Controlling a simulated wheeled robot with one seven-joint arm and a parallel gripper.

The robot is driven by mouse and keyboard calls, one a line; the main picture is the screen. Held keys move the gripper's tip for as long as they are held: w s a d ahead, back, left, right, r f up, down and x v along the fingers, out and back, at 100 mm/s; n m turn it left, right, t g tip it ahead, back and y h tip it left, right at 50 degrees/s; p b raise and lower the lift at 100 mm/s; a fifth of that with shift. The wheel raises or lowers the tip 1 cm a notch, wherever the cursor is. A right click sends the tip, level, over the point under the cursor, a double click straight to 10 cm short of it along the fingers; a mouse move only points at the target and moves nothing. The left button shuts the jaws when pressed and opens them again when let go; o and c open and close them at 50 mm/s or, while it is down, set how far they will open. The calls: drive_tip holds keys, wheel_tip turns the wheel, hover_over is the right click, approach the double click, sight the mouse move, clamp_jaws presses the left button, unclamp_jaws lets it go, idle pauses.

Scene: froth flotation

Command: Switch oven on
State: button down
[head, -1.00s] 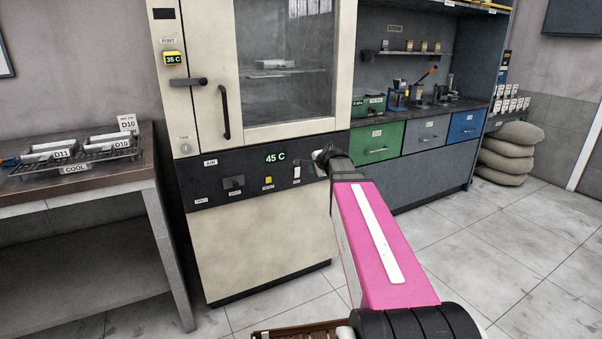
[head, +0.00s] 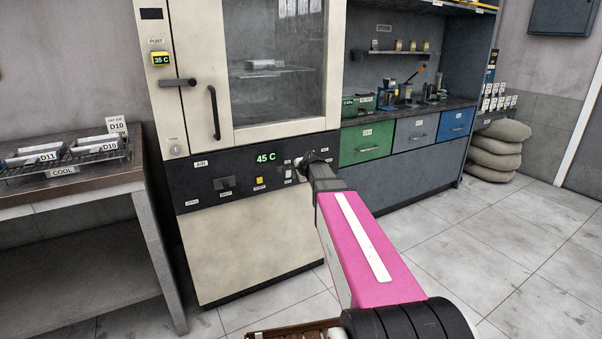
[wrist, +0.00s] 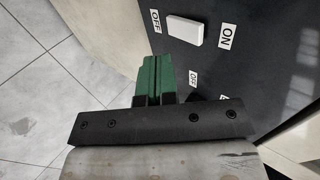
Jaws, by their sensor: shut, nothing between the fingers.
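The oven (head: 250,235) is a tall cream cabinet with a glass door (head: 279,60) and a dark control panel (head: 215,168). A green display (head: 266,157) on the panel reads 45 C. In the wrist view a white rocker switch (wrist: 185,31) sits on the dark panel between OFF and ON labels. Which side of it is pressed in is hard to tell. My gripper (wrist: 154,60) has green fingers, shut and empty, with the tips close to the switch's OFF end; contact cannot be told. In the head view my arm's dark end covers the panel's right part.
A door handle (head: 213,112) and a lever (head: 178,82) stick out above. A bench (head: 75,195) with trays stands left, drawers (head: 367,142) right. Floor at right is clear.

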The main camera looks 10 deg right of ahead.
sight(289, 171)
drive_tip(key=w, duration=0.2)
drive_tip(key=w+a, duration=0.1)
drive_tip(key=w, duration=0.1)
drive_tip(key=shift+w+a, duration=0.2)
drive_tip(key=shift+w, duration=0.1)
drive_tip(key=shift+w+a+g, duration=0.15)
drive_tip(key=shift+w+g, duration=0.15)
drive_tip(key=shift+g, duration=0.1)
drive_tip(key=shift+r, duration=0.25)
drive_tip(key=shift+r, duration=0.65)
